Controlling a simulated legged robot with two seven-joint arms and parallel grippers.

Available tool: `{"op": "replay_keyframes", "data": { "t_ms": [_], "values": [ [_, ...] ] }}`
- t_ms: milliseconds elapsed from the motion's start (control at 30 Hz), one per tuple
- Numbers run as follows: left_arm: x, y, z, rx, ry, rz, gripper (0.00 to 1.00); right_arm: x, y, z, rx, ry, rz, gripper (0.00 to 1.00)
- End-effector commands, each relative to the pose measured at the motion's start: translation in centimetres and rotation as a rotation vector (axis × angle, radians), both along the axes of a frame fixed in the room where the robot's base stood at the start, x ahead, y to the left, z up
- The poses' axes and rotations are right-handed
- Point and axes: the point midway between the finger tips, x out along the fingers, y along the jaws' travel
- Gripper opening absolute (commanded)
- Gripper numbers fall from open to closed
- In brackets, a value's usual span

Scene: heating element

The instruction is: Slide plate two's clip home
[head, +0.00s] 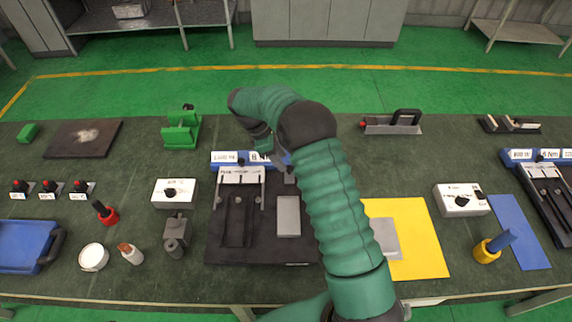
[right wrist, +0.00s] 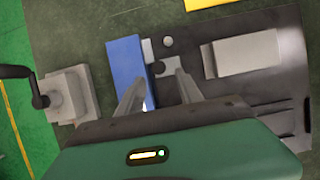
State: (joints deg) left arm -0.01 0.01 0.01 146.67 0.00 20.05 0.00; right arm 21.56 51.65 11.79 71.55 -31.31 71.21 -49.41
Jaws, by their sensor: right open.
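A black fixture (head: 262,250) lies on the bench under my right arm. It carries a slotted dark left half and a flat silver block (head: 288,214) on its right half; the block also shows in the right wrist view (right wrist: 246,53). A blue bar (head: 225,166) with white labels runs along its far edge, and its end shows in the right wrist view (right wrist: 124,62). My right gripper (right wrist: 157,82) is open over the fixture's far edge, beside the blue bar's end. A small grey piece (right wrist: 168,68) lies by its right finger; I cannot tell whether this is plate two's clip. My arm hides part of the fixture.
A white box with a knob (head: 174,193) and a grey clamp-like part (head: 175,236) stand left of the fixture. A yellow sheet (head: 424,240) lies at right. A green stand (head: 181,130) is farther back.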

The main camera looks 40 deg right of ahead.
Motion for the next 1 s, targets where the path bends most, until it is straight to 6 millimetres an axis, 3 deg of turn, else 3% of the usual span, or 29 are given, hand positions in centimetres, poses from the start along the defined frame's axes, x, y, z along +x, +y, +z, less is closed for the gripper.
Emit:
{"op": "replay_keyframes", "data": {
  "t_ms": [100,233,533,600,800,1000],
  "values": [
    [0.0,0.0,0.3,0.0,0.0,0.001,0.36,-0.7,-1.1,-2.3,0.004,0.002,-0.002,0.43],
    [0.0,0.0,0.4,0.0,0.0,0.001,0.36,-1.1,-1.9,-4.0,0.008,0.001,-0.004,0.43],
    [0.0,0.0,0.4,0.0,0.0,0.0,0.36,-1.2,-2.0,-4.4,0.004,0.002,-0.004,0.43],
    [0.0,0.0,0.4,0.0,0.0,0.0,0.36,-1.2,-2.0,-4.4,0.002,0.003,-0.004,0.29],
    [0.0,0.0,0.4,0.0,0.0,0.0,0.36,-1.1,-1.9,-4.4,0.004,0.001,-0.002,0.03],
    [0.0,0.0,0.4,0.0,0.0,0.0,0.36,-1.0,-1.8,-4.3,0.007,-0.002,-0.001,0.0]
  ]
}}
